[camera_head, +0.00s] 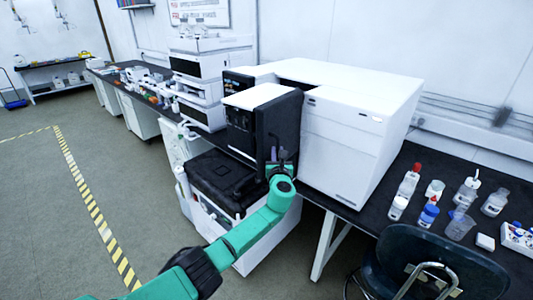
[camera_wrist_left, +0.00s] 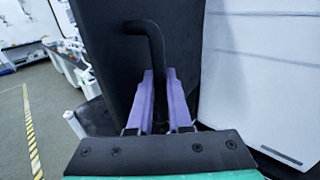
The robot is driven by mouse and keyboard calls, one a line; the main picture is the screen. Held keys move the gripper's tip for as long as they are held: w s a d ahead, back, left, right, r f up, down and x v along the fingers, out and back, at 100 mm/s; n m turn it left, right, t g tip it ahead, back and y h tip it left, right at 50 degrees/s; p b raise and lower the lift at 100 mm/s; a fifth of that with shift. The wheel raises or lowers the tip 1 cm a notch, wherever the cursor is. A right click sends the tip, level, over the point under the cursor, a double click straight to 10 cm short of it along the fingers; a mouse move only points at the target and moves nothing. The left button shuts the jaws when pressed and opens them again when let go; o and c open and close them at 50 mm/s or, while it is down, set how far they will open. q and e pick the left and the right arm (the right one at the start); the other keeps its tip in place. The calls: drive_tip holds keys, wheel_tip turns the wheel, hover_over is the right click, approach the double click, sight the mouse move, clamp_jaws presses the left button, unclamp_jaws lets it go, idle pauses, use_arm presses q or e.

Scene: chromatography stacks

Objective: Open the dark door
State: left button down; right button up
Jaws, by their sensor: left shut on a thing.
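The dark door (camera_wrist_left: 115,50) is a tall black panel on the front of the instrument, and it also shows in the head view (camera_head: 284,118) below a white top. A black bent handle (camera_wrist_left: 147,28) stands out from it. My left gripper (camera_wrist_left: 160,80) has its purple fingers closed on the upright part of the handle, right in front of the door. In the head view the gripper (camera_head: 279,165) is at the lower part of the door and hides some of it. I cannot tell whether the door stands ajar. My right gripper is not in view.
A large white instrument (camera_head: 350,125) stands to the right of the door. A black-topped box (camera_head: 222,180) sits low at the left. Bottles (camera_head: 429,212) stand on the bench at right, and a dark chair (camera_head: 435,262) is in front. The floor at left is clear.

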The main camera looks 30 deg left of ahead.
use_arm(q)
drive_tip(key=shift+w+d+r, duration=0.15)
drive_tip(key=shift+d+r, duration=0.15)
drive_tip(key=shift+d, duration=0.4)
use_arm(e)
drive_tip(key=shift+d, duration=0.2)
use_arm(q)
drive_tip(key=c, duration=1.2)
unclamp_jaws()
drive_tip(key=shift+o, duration=0.4)
drive_tip(key=shift+w+f, duration=0.1)
drive_tip(key=shift+f, duration=0.15)
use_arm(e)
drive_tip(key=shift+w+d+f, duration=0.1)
use_arm(q)
drive_tip(key=v, duration=1.4)
drive_tip(key=shift+s, duration=0.25)
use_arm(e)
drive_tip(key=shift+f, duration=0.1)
